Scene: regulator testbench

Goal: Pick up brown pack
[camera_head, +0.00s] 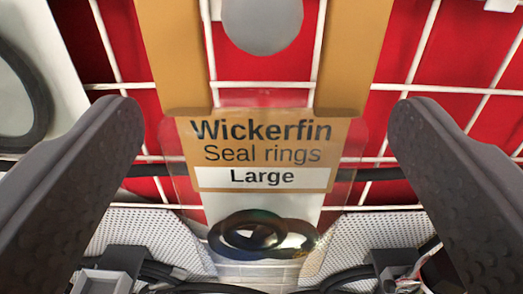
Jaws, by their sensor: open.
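The brown pack (262,178) has an orange-brown label reading "Wickerfin Seal rings Large" and a clear plastic body. It sits in the middle of the view, in front of a white wire grid. Black seal rings (248,232) show in its lower part. My gripper (260,118) is open, with one dark finger to the left of the pack and the other to its right. Both fingers are apart from the label, with a gap on each side. How far the fingertips are from the pack in depth is hard to tell.
A white wire grid (262,84) stands before a red panel (262,48). Tan uprights (352,50) and a pale round disc (262,22) are above. A white object with a black ring (20,95) is at left. Perforated grey plates (375,240) and dark cables lie below.

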